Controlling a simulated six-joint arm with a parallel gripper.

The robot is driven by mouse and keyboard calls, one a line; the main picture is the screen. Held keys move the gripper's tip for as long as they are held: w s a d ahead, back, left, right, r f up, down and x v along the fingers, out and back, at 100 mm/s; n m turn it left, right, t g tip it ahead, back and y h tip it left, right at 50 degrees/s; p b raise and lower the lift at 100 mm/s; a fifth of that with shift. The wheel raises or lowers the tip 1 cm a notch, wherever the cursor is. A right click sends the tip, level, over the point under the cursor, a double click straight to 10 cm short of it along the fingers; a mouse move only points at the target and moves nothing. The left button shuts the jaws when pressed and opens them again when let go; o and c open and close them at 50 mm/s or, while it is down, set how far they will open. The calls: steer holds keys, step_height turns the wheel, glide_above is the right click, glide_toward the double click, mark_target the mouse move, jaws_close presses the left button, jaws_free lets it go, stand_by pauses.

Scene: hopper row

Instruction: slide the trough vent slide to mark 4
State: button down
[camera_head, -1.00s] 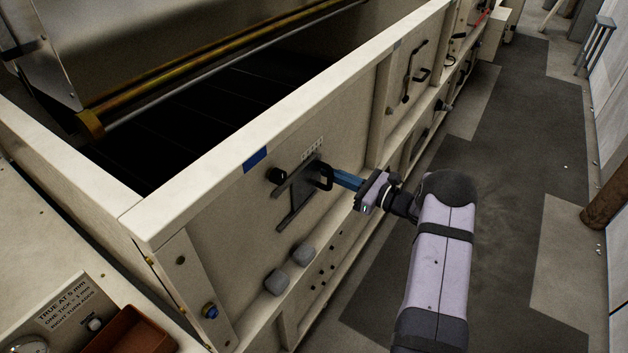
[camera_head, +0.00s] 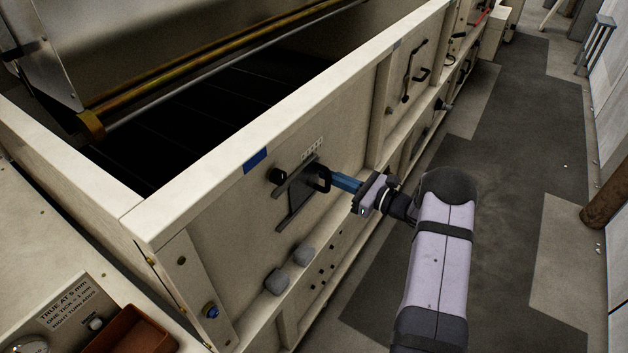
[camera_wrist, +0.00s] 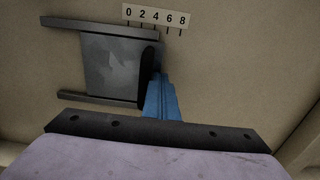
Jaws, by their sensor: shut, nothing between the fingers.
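The trough vent slide (camera_wrist: 110,62) is a grey plate running between two dark rails on the cream trough wall; in the head view it shows as a dark plate (camera_head: 296,212). A dark upright handle (camera_wrist: 148,76) stands at its right end. The number strip (camera_wrist: 155,18) above reads 0, 2, 4, 6, 8, and the handle end of the slide appears roughly below the 4, seen at a slant. My gripper (camera_wrist: 158,82) has blue fingers, shut and empty, just right of the handle. I cannot tell whether they touch it. The fingers also show in the head view (camera_head: 335,180).
A black knob (camera_head: 277,176) sits by the upper rail's left end. Two grey knobs (camera_head: 290,267) stick out below the slide. Another panel with a black handle (camera_head: 421,74) lies farther along the wall.

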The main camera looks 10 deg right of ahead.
steer(key=shift+s+a+p, duration=0.35)
steer(key=shift+s+a, duration=0.3)
steer(key=shift+a, duration=0.05)
stand_by(1.6)
steer(key=shift+w+d+b, duration=0.55)
steer(key=shift+d, duration=0.05)
steer(key=shift+s+d, duration=0.1)
steer(key=v, duration=0.7)
steer(key=shift+s+d, duration=0.25)
steer(key=shift+s, duration=0.05)
stand_by(0.4)
